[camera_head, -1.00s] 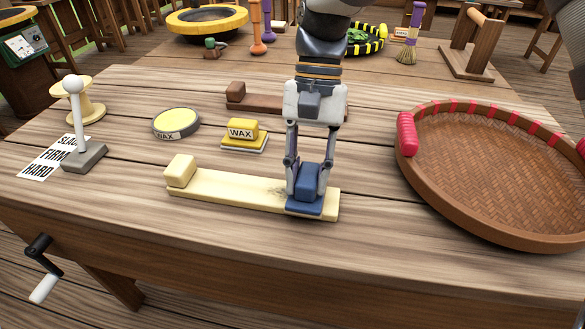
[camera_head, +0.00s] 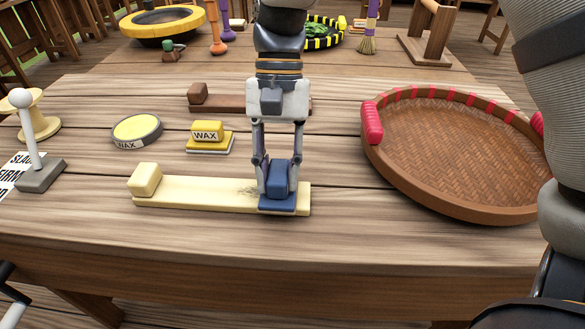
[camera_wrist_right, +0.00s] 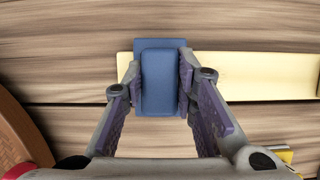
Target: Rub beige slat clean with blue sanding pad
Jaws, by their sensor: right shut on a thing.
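The beige slat (camera_head: 190,194) lies flat on the table, with a raised beige block (camera_head: 145,179) at its left end. A dark smudge shows on its surface just left of the pad. The blue sanding pad (camera_head: 277,206) sits on the slat near its right end. My right gripper (camera_head: 278,190) is shut on the pad's blue grip block. In the right wrist view the fingers press both sides of the block (camera_wrist_right: 161,82), and the slat (camera_wrist_right: 250,75) runs out to the right under the pad. The left gripper is not in view.
A brown slat (camera_head: 240,104), a yellow wax block (camera_head: 208,134) and a round wax tin (camera_head: 137,131) stand behind the slat. A woven tray (camera_head: 450,150) with red grips is to the right. A grey stand (camera_head: 40,176) is at the left. The table's front is clear.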

